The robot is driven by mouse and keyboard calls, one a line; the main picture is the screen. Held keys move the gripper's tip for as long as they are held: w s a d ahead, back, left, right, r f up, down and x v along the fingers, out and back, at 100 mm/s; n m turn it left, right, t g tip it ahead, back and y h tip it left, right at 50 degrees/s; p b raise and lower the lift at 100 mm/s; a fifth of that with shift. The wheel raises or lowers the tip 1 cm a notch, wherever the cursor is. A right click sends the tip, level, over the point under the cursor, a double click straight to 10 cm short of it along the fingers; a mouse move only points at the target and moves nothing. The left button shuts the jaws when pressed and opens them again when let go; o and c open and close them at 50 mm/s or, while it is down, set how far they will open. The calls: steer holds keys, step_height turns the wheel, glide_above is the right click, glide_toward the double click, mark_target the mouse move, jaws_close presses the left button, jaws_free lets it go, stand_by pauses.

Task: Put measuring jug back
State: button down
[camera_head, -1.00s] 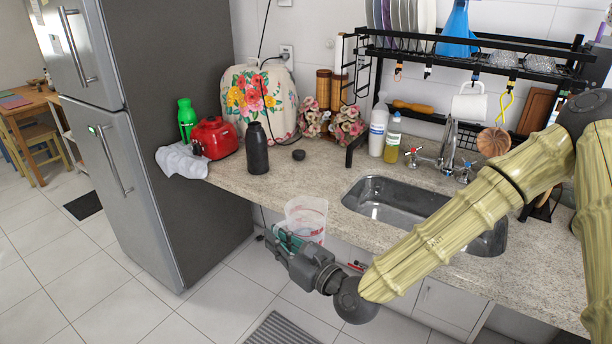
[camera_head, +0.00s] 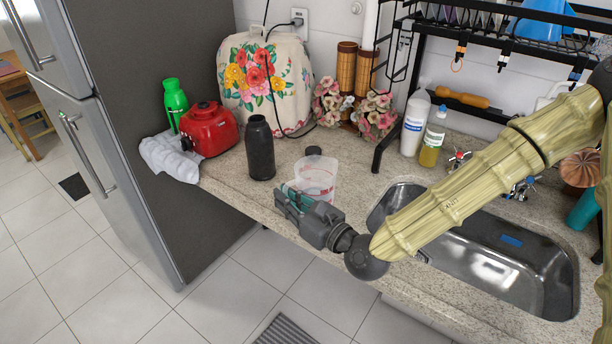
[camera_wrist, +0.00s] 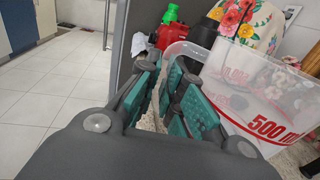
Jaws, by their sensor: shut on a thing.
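The measuring jug (camera_head: 316,177) is clear plastic with red markings. In the head view it is upright, at the front part of the counter, left of the sink. In the wrist view the jug (camera_wrist: 262,95) fills the right side, with "500 ml" in red. My gripper (camera_head: 291,197) is at the near left side of the jug, its teal finger pads (camera_wrist: 178,100) shut on the jug's edge or handle; which part is hard to tell. Whether the jug's base touches the counter is hidden behind my gripper.
The sink (camera_head: 490,245) is right. The black rack (camera_head: 500,45) stands above it.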

steer(key=w+f+p, duration=0.1)
steer(key=w, duration=0.3)
steer(key=w+d+f+p, duration=0.1)
steer(key=w, duration=0.3)
steer(key=w+d+f+p, duration=0.1)
steer(key=w, duration=0.3)
steer(key=shift+w+d+f+p, duration=0.15)
steer(key=shift+w+d+p, duration=0.1)
steer(key=shift+w+p, duration=0.05)
steer(key=shift+f, duration=0.6)
steer(key=shift+f, duration=0.1)
steer(key=c, duration=1.6)
jaws_free()
steer(key=shift+o, duration=0.2)
